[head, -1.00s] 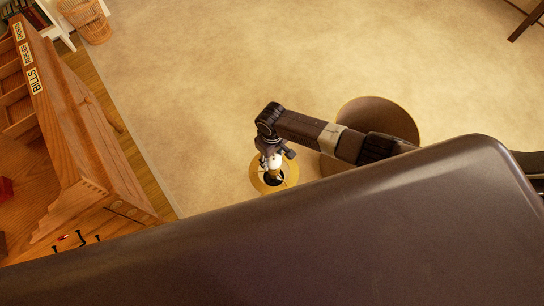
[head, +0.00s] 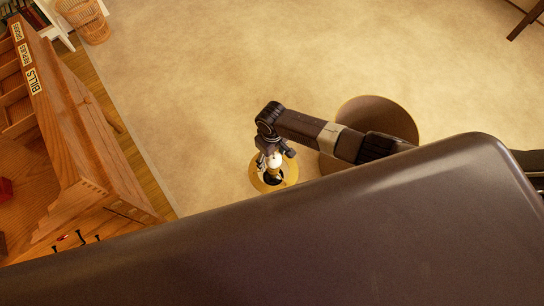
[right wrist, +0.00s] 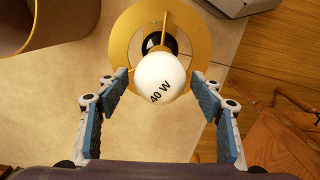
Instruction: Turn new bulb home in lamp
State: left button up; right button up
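The white round bulb (right wrist: 160,77), marked 40 W, stands over the middle of the gold ring-shaped lamp part (right wrist: 122,43) in the right wrist view. A dark round part (right wrist: 165,42) shows behind the bulb. The bulb also shows in the head view (head: 275,160), above the gold ring (head: 291,174). My right gripper (right wrist: 161,80) has one blue-padded finger on each side of the bulb, with gaps to both sides of it. The bulb's base and socket are hidden, so I cannot tell how deep it sits. My left gripper is not in view.
A brown round drum-like thing (head: 395,118) stands on the pale rug near my right arm. A wooden desk (head: 85,160) with labelled slots is at the left. A wicker basket (head: 92,22) is at the far left. The rug (head: 220,70) beyond the lamp is clear.

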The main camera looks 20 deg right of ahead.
jog(key=shift+r, duration=0.15)
notch_tip(320, 180, up, 12)
jog(key=shift+f, duration=0.15)
dwell(0.4)
